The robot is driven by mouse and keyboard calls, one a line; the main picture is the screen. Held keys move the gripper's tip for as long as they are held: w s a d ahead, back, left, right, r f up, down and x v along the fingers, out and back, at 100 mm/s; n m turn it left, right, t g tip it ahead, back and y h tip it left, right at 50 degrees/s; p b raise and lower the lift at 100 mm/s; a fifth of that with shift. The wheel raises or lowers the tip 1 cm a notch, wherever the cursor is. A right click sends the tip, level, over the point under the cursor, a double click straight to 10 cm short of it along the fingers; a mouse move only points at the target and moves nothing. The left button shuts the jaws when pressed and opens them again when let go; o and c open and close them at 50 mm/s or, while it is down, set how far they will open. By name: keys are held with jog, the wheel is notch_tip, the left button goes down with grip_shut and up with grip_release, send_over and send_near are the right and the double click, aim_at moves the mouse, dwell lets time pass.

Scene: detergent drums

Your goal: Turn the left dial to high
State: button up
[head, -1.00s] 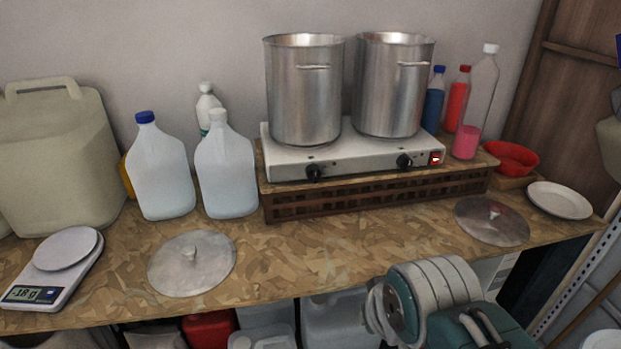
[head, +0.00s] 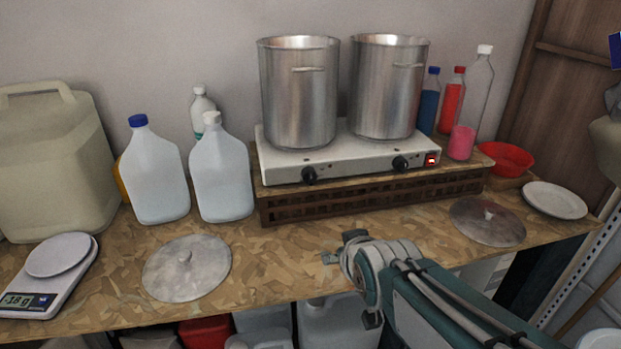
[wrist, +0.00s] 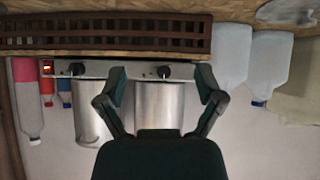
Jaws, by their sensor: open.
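The left dial (head: 309,174) is a black knob on the front face of the white two-burner hot plate (head: 372,167). It also shows in the upside-down wrist view (wrist: 164,72), between my open fingers in the picture. The right dial (head: 400,163) sits beside the lit red switch (head: 432,159). My gripper (head: 340,247) is open and empty, over the worktop in front of the hot plate, below and to the right of the left dial in the head view. In the wrist view my gripper (wrist: 161,82) faces the hot plate, apart from the dial. The dial's setting is too small to read.
Two steel pots (head: 299,95) (head: 388,88) stand on the burners. The hot plate rests on a slatted wooden riser (head: 372,197). Two white jugs (head: 157,175) (head: 222,172) stand left of it. Metal lids (head: 187,268) (head: 487,222) lie on the worktop at either side.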

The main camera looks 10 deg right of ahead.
aim_at(312, 180)
jog(key=w+t, duration=0.2)
jog(key=w, duration=0.6)
jog(key=w+n+t+y, duration=0.1)
jog(key=w+t, duration=0.2)
jog(key=w, duration=0.5)
jog(key=w+a+n+t, duration=0.1)
jog(key=w+t, duration=0.1)
jog(key=w, duration=0.5)
jog(key=shift+w+r+t, duration=0.1)
jog(key=shift+w+t, duration=0.2)
jog(key=shift+w, duration=0.1)
jog(key=c, duration=1.2)
